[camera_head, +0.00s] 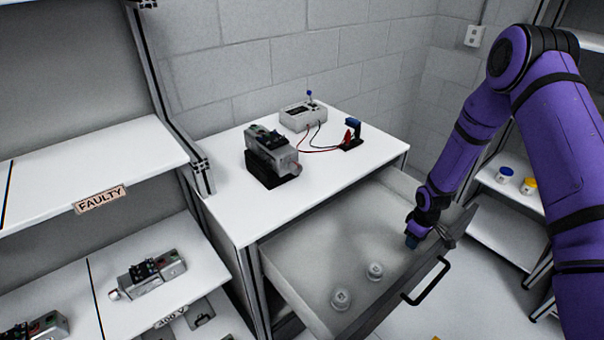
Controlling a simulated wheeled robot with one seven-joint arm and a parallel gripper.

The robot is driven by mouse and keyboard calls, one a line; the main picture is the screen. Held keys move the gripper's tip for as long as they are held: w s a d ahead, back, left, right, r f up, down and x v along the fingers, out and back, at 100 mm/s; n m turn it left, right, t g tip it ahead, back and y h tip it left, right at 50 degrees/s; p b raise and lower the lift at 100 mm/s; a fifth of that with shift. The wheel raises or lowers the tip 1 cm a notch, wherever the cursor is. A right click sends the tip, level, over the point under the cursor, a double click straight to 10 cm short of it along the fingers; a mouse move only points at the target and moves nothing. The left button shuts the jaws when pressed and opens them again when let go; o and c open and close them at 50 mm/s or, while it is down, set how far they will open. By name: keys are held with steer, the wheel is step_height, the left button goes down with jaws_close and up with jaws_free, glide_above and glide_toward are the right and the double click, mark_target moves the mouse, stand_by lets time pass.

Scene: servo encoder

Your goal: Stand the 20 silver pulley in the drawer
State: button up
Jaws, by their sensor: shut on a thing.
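The drawer (300,268) under the white table is pulled open. Two small pale, round, flanged pieces stand in it, one near the front (341,299) and one a little farther back (375,270). They look like pulleys, but I cannot read any number on them. My gripper (443,239) is low at the drawer's right end, to the right of both pieces. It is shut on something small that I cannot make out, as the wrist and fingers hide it. I cannot tell whether that thing touches the drawer floor.
The drawer handle (427,283) juts out in front. A grey servo motor (272,157), a meter box (303,115) with wires and a small blue-and-red device (352,134) stand on the tabletop (225,207). Shelves marked FAULTY (101,199) are at left. Lidded jars (505,174) stand at right.

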steer(key=shift+f, duration=0.35)
stand_by(0.4)
steer(key=shift+s+a+f, duration=0.1)
steer(key=shift+s+f, duration=0.15)
steer(key=shift+f, duration=0.35)
steer(key=shift+s+a+f, duration=0.1)
steer(key=shift+s+f, duration=0.15)
steer(key=shift+f, duration=0.3)
stand_by(0.7)
steer(key=o, duration=1)
steer(key=shift+w+d+r, duration=0.15)
steer(key=shift+d+r, duration=0.1)
steer(key=shift+r, duration=0.3)
steer(key=r, duration=0.8)
steer(key=w+r, duration=0.1)
steer(key=r, duration=0.3)
steer(key=shift+a, duration=0.2)
steer(key=shift+r, duration=0.1)
